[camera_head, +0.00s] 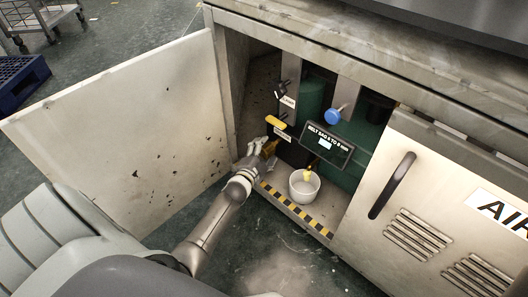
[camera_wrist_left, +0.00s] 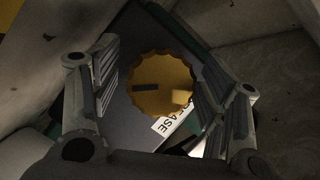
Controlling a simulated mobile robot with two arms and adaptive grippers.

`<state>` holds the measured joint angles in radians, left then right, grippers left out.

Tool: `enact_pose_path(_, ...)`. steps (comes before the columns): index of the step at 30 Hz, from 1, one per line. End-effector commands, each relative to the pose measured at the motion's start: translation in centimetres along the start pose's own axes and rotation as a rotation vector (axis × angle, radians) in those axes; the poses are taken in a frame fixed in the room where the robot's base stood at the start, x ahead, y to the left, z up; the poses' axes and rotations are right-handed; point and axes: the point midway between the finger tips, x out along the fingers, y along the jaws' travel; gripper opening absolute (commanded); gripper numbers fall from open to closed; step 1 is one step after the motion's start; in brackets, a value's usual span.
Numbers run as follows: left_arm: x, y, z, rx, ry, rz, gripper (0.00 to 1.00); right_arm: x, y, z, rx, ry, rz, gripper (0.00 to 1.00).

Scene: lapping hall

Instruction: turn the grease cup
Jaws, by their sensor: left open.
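The grease cup is a round, brass-yellow cap with a scalloped rim. In the left wrist view the grease cup (camera_wrist_left: 160,84) faces me, with a dark mark on its face and a white label (camera_wrist_left: 176,122) reading "EASE" beside it. My left gripper (camera_wrist_left: 158,92) is open, with one ribbed finger on each side of the cap. Whether either finger touches the cap I cannot tell. My right gripper is not in view.
The cabinet door (camera_head: 120,125) stands open at left. A white bucket (camera_head: 304,187) stands on the cabinet floor beside a striped edge (camera_head: 296,212). A sign (camera_head: 326,143) hangs close by.

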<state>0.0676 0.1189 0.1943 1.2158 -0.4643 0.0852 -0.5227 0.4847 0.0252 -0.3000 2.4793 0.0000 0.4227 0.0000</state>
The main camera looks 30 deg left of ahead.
Motion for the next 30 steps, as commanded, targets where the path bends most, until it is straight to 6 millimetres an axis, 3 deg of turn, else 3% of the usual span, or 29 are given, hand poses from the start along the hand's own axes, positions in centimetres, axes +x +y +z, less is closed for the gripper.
enact_pose_path(7, -1.3, 0.1, 0.1, 0.001, -0.001, 0.001, 0.68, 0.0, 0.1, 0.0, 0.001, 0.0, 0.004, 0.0)
enact_pose_path(21, -9.5, 0.1, 0.0, 0.0, 0.0, 0.001, 0.68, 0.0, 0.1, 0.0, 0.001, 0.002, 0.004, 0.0)
enact_pose_path(30, -11.9, 0.1, 0.0, -0.001, 0.0, 0.0, 0.68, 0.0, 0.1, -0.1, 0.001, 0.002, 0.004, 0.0)
